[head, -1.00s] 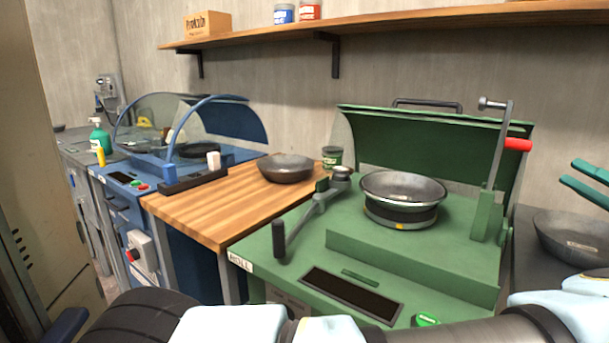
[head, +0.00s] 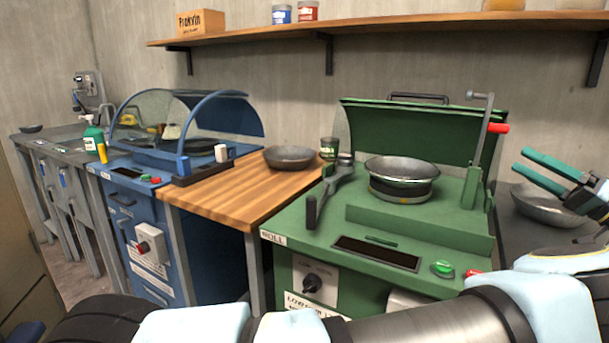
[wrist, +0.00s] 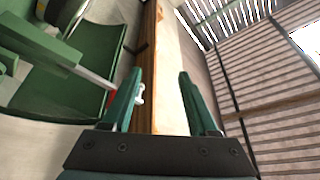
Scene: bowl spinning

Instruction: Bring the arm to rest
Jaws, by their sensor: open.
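My gripper (head: 550,172) is at the right in the head view, its two green fingers apart and pointing left, with nothing between them. In the wrist view my gripper (wrist: 158,100) is open and empty too, with the wall and a wooden shelf beyond it. My arm crosses the bottom of the head view and bends up at the right. A dark metal bowl (head: 527,205) on the dark surface at the right lies partly behind the gripper in the picture.
Another bowl (head: 290,158) sits on the wooden table (head: 225,200). A blue machine (head: 135,205) stands left. A shelf (head: 400,27) runs above.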

